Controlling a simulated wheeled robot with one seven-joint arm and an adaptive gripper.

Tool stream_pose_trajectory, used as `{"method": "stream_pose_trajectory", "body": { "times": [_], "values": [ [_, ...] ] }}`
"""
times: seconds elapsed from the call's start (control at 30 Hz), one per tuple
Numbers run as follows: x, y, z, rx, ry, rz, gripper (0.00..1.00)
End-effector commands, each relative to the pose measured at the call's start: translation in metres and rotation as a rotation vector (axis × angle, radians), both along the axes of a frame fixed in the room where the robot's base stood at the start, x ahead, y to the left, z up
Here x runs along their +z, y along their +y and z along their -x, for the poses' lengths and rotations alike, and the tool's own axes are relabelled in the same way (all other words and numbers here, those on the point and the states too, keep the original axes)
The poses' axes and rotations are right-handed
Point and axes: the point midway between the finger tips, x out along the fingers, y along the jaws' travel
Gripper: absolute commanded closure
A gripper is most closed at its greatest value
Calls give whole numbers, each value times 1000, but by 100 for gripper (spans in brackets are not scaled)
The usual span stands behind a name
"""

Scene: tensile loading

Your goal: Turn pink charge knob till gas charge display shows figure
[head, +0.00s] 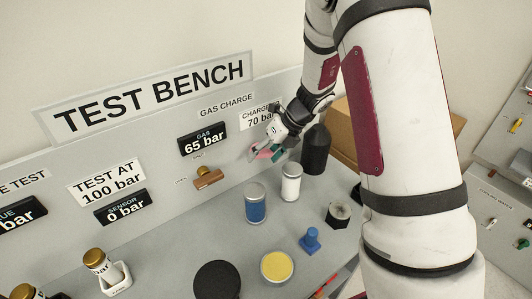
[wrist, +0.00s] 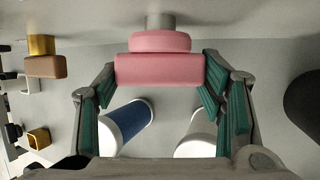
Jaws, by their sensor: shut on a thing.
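The pink charge knob (wrist: 159,70) sticks out from the panel, a round collar with a wide bar in front of it. My gripper (wrist: 160,84) is shut on the bar, one green-padded finger at each end. In the head view the knob (head: 262,153) is partly hidden by my gripper (head: 270,152). The gas display (head: 203,139) reads 65 bar. The charge sign (head: 261,116) above the knob reads 70 bar; my arm partly covers it.
A brown handle (head: 208,178) sits left of the knob. Blue (head: 255,203) and white (head: 291,183) cylinders and a dark bottle (head: 315,150) stand close below and beside my gripper. A sensor display (head: 122,207) reads 0 bar.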

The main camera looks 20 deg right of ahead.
Motion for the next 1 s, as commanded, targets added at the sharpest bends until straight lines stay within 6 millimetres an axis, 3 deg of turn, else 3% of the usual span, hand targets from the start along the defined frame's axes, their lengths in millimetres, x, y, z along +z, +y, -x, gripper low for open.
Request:
{"method": "stream_pose_trajectory", "body": {
  "times": [0.4, 0.43, 0.5, 0.83, 1.0],
  "values": [
    [-1, 1, 1, 3, -7, 28, 65],
    [-1, 1, 1, 3, -7, 28, 30],
    [-1, 1, 1, 3, -7, 28, 17],
    [0, 0, 0, 1, -8, 28, 17],
    [13, -6, 3, 0, -11, 27, 17]
  ]
}}
